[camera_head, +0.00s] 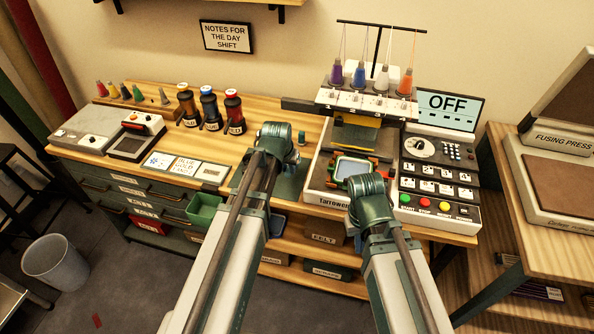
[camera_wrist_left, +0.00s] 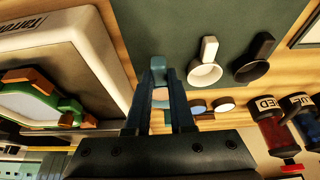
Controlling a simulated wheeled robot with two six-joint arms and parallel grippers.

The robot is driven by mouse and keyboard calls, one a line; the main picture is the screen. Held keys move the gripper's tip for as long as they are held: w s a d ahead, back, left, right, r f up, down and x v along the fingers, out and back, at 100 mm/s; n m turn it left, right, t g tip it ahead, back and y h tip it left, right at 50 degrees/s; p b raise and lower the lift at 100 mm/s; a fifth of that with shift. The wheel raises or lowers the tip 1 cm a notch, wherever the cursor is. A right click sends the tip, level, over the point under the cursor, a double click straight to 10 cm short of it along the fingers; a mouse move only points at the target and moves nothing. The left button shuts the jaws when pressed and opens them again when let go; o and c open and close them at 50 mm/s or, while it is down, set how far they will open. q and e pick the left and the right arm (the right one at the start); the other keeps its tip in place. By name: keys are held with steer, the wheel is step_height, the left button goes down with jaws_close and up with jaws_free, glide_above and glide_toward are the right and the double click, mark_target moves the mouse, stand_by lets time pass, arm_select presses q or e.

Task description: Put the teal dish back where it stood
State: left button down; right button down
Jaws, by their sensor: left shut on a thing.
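The teal dish (camera_wrist_left: 160,71) is between the fingertips of my left gripper (camera_wrist_left: 162,88) in the left wrist view. The left gripper is shut on it, and the fingers cover part of it. In the head view my left wrist and arm hide most of the gripper (camera_head: 277,150); a small teal piece (camera_head: 302,137) shows just right of it, and I cannot tell if it is the dish. A dark green mat (camera_wrist_left: 185,25) lies by the dish, with a white dish (camera_wrist_left: 205,73) and a black dish (camera_wrist_left: 250,70) near its edge. My right gripper (camera_head: 362,182) is by the embroidery machine; its fingers are hidden.
The embroidery machine (camera_head: 325,190) with a green hoop (camera_head: 350,168) stands right of my left gripper. Flat cards (camera_head: 186,166) lie left of the gripper. A green bin (camera_head: 203,208) projects from the table front.

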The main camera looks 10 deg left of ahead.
arm_select(q)
steer(key=shift+w+d, duration=0.1)
steer(key=shift+w, duration=0.4)
steer(key=shift+w+d+f, duration=0.15)
steer(key=shift+w+d, duration=0.1)
steer(key=shift+w, duration=0.45)
steer(key=f+b, duration=0.3)
steer(key=shift+d, duration=0.2)
steer(key=shift+f+b, duration=0.25)
steer(key=shift+b, duration=0.15)
steer(key=shift+a, duration=0.1)
steer(key=shift+f, duration=0.15)
steer(key=c, duration=0.8)
jaws_free()
